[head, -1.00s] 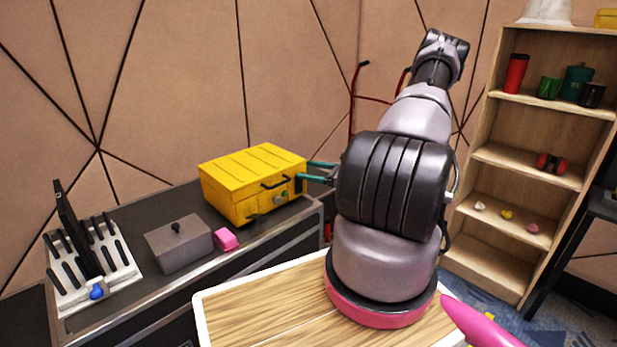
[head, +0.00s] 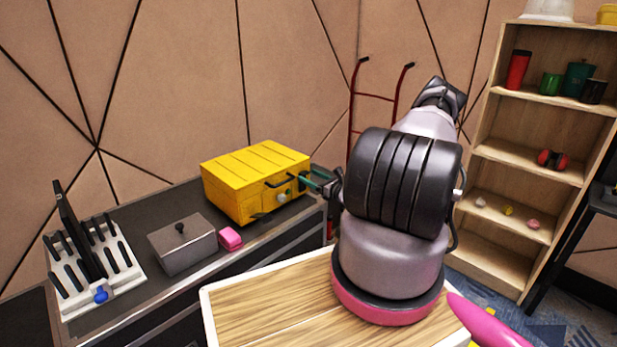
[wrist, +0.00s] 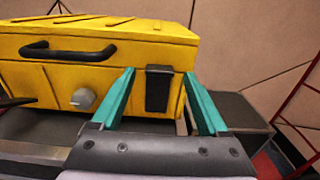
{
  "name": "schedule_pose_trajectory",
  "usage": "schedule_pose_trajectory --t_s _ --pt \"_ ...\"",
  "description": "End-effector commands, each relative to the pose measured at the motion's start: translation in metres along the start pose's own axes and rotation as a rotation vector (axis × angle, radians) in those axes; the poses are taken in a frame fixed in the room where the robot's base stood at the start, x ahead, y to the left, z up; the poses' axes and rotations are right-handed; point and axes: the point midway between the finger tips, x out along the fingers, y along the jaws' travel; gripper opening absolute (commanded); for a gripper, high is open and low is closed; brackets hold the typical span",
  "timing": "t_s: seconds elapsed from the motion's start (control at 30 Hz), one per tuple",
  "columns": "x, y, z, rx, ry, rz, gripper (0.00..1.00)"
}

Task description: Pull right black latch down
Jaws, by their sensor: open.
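A yellow toolbox (head: 245,170) stands on the dark counter; its front also fills the left of the wrist view (wrist: 60,80). The right black latch (wrist: 158,88) is on the right of its front face and hangs vertically. My gripper (wrist: 160,72) has two teal fingers, spread apart, with the latch between them in the picture. The gap in depth to the latch is hard to judge. In the head view my gripper (head: 315,183) is at the toolbox's right front, partly hidden by my arm. A black handle (wrist: 68,50) and a grey round knob (wrist: 83,98) are left of the latch.
A red hand truck (head: 375,97) is behind my arm. A shelf (head: 530,155) stands at right.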

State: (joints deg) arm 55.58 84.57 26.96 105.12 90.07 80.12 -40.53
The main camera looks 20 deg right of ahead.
Motion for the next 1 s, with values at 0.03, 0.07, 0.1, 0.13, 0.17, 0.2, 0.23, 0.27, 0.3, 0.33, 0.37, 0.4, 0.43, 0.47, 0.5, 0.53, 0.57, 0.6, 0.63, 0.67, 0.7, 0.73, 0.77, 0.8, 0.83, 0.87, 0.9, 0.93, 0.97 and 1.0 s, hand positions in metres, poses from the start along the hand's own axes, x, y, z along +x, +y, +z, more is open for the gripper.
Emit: schedule_pose_trajectory --t_s 0.03,0.07,0.1,0.13,0.17,0.2,0.23,0.27,0.3,0.33,0.37,0.4,0.43,0.47,0.5,0.53,0.57,0.6,0.63,0.67,0.7,0.73,0.77,0.8,0.83,0.87,0.9,0.93,0.97,1.0 --pt "0.0058 0.0001 -0.0001 -0.001 -0.001 0.000 0.78" --pt "0.0082 0.0000 -0.0002 -0.001 0.000 0.000 0.78" --pt "0.0107 0.0000 -0.0002 -0.001 0.000 0.000 0.78" --pt "0.0121 0.0000 -0.0002 0.000 0.001 0.000 0.78" --pt "0.0132 0.0000 -0.0002 0.000 0.001 0.000 0.78" --pt "0.0142 -0.0001 -0.0001 0.000 0.001 0.000 0.78" --pt "0.0147 -0.0001 -0.0001 0.000 0.001 0.000 0.78" --pt "0.0149 -0.0001 -0.0001 0.000 0.001 0.000 0.78" --pt "0.0151 -0.0001 0.0000 0.000 0.001 0.000 0.78" --pt "0.0150 -0.0002 0.0000 0.000 0.001 0.000 0.78" --pt "0.0150 -0.0002 0.0000 0.000 0.001 0.000 0.78" --pt "0.0149 -0.0001 0.0000 0.000 0.001 0.000 0.78" --pt "0.0149 -0.0001 0.0000 0.000 0.001 0.000 0.78" --pt "0.0149 -0.0001 0.0000 0.000 0.001 0.000 0.74" --pt "0.0149 -0.0001 0.0001 0.000 0.001 0.000 0.58" --pt "0.0148 -0.0001 0.0001 0.000 0.001 0.000 0.47" --pt "0.0148 -0.0001 0.0001 0.000 0.001 0.000 0.35" --pt "0.0148 -0.0001 0.0001 0.000 0.001 0.000 0.20" --pt "0.0148 -0.0002 0.0001 0.000 0.001 0.000 0.09" --pt "0.0148 -0.0001 0.0001 0.000 0.001 0.000 0.00" --pt "0.0147 -0.0002 0.0001 0.000 0.001 0.000 0.00" --pt "0.0147 -0.0002 0.0001 0.000 0.001 0.000 0.00" --pt "0.0147 -0.0002 0.0001 0.000 0.001 0.000 0.00" --pt "0.0147 -0.0002 0.0001 0.000 0.001 0.000 0.00" --pt "0.0147 -0.0002 0.0001 0.000 0.001 0.000 0.00" --pt "0.0147 -0.0002 0.0001 0.000 0.001 0.000 0.00" --pt "0.0147 -0.0002 0.0001 0.000 0.001 0.000 0.00" --pt "0.0147 -0.0002 0.0001 0.000 0.001 0.000 0.00" --pt "0.0147 -0.0002 0.0001 0.000 0.001 0.000 0.00" --pt "0.0147 -0.0002 0.0001 0.000 0.001 0.000 0.00"
